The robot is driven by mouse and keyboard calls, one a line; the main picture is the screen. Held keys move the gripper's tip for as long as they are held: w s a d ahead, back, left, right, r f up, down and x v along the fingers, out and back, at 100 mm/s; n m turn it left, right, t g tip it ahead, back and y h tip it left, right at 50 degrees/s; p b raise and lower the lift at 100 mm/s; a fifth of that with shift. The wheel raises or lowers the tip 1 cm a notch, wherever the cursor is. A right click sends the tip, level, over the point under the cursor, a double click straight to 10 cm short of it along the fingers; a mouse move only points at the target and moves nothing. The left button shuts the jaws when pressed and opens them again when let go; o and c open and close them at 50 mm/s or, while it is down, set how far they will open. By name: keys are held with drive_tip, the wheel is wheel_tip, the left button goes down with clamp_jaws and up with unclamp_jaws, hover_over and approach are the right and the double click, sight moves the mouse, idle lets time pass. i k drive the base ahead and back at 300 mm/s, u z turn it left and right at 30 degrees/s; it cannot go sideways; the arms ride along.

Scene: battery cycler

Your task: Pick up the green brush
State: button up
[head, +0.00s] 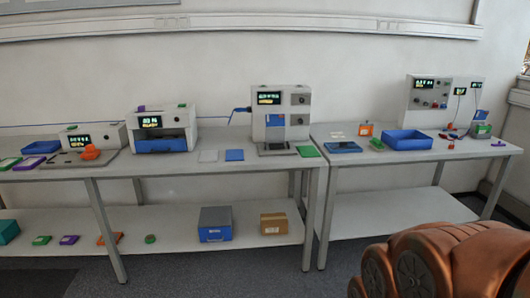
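I cannot make out a green brush for certain; the green things are small at this distance. A small green item (377,144) lies on the right table, left of a blue bin. A flat green piece (308,151) lies near the right end of the left table. A small round green item (150,239) and a flat green one (41,240) lie on the lower shelf. My gripper is not in view.
The left table (215,172) and right table (440,152) stand along the wall, bearing several instruments. A blue bin (408,140) is on the right table. A blue box (215,224) and a cardboard box (273,223) are on the left lower shelf. The right lower shelf (390,212) looks empty.

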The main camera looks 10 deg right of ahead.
sight(375, 144)
drive_tip(key=z, duration=0.05)
drive_tip(key=i, duration=1.7)
drive_tip(key=z, duration=0.3)
drive_tip(key=i, duration=1.75)
drive_tip(key=z, duration=0.2)
